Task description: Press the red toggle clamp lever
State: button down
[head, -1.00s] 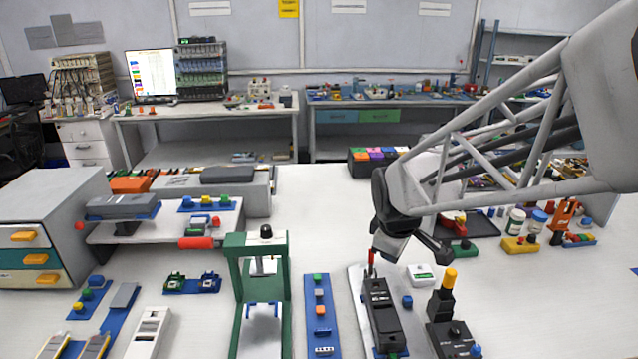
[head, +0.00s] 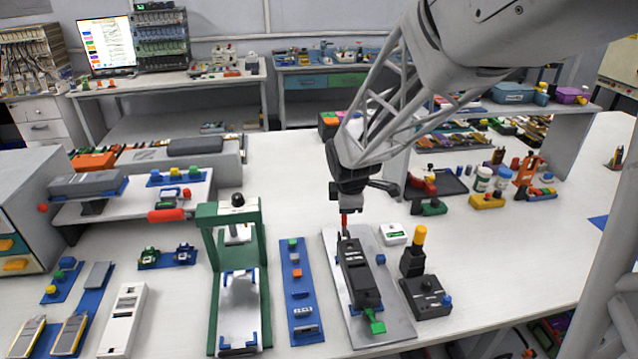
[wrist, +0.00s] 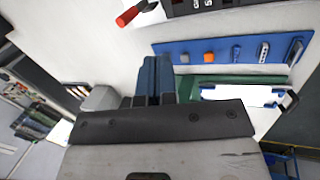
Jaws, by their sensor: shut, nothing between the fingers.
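The red toggle clamp lever (head: 344,222) stands upright at the back end of a black clamp fixture (head: 357,270). The fixture lies on a grey plate (head: 396,318). In the wrist view the red lever (wrist: 132,15) shows at the top edge, partly against the plate. My gripper (head: 346,203) is just above and behind the lever in the head view, and its fingertips are hard to make out there. In the wrist view the two fingers (wrist: 153,78) are together with nothing between them. They look apart from the lever.
A green press frame (head: 211,260) and a blue strip with small blocks (head: 302,305) stand left of the plate. A black box with a yellow-topped post (head: 425,295) and a white box (head: 393,234) are close on the right. Open table lies further right.

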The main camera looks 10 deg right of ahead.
aim_at(345, 219)
jog(key=shift+f, duration=0.15)
jog(key=shift+x, duration=4.65)
jog(key=shift+w+f, duration=0.2)
jog(key=shift+f, duration=0.1)
jog(key=shift+w+d+f, duration=0.1)
jog(key=shift+w+d, duration=0.1)
jog(key=shift+w, duration=0.7)
jog(key=shift+w+d+f, duration=0.15)
jog(key=shift+w+d, duration=0.05)
jog(key=shift+w, duration=0.65)
